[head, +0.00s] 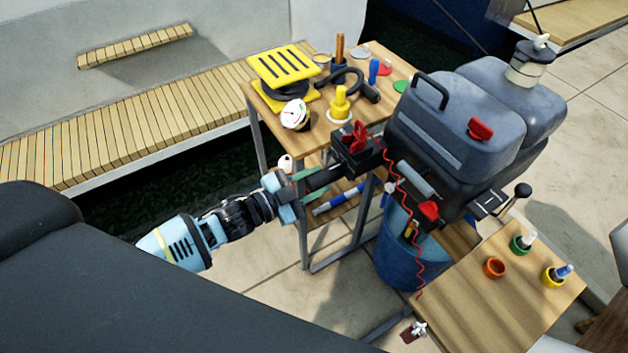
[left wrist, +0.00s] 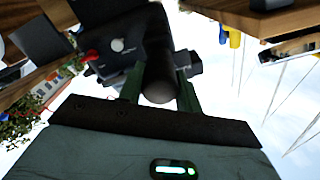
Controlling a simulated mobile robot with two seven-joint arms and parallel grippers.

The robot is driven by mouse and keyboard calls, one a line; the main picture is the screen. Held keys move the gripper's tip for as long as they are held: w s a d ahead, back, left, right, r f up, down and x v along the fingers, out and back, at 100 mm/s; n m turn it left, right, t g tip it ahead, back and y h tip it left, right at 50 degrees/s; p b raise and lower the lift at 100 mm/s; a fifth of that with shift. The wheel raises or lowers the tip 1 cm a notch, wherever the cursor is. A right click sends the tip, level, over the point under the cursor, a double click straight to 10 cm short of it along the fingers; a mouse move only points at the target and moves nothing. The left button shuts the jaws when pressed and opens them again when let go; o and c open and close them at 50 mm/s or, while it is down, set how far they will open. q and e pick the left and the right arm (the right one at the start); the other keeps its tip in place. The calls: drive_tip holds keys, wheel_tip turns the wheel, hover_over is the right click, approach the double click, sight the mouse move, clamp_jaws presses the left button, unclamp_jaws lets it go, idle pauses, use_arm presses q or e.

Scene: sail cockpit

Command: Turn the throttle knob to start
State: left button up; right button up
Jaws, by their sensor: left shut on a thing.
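The outboard motor (head: 450,130) is dark grey with a carry handle and a red knob on its cowl. Its tiller arm points left toward my arm and ends in a black round throttle knob (head: 322,178). My left gripper (head: 312,182) reaches in from the left and is shut on this knob. In the left wrist view, the dark round knob (left wrist: 160,85) sits between my two green fingers, which touch its sides. Any start mark on the knob cannot be made out. My right gripper is not in view.
A wooden table (head: 370,75) behind the tiller holds a yellow-black stack (head: 285,72), a gauge and tools. A blue bucket (head: 385,250) stands below the motor. A red coiled cord (head: 400,200) hangs beside it. A front wooden table (head: 480,300) carries small coloured pots.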

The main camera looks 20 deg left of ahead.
use_arm(q)
drive_tip(key=o, duration=1)
drive_tip(key=v, duration=0.7)
drive_tip(key=shift+s+a, duration=0.25)
drive_tip(key=shift+s, duration=0.1)
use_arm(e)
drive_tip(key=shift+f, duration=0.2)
use_arm(q)
drive_tip(key=s+f+n+g+y+p, duration=0.2)
drive_tip(key=s+f+n+y+p, duration=0.1)
drive_tip(key=s, duration=1.1)
drive_tip(key=s+d+f+n+g+y+p, duration=0.1)
drive_tip(key=s+f+n+g+y+p, duration=0.2)
drive_tip(key=s, duration=1.1)
wheel_tip(320, 180, down, 5)
drive_tip(key=n+y, duration=0.3)
drive_tip(key=n, duration=0.2)
drive_tip(key=shift+s+n, duration=0.35)
drive_tip(key=shift+n, duration=0.05)
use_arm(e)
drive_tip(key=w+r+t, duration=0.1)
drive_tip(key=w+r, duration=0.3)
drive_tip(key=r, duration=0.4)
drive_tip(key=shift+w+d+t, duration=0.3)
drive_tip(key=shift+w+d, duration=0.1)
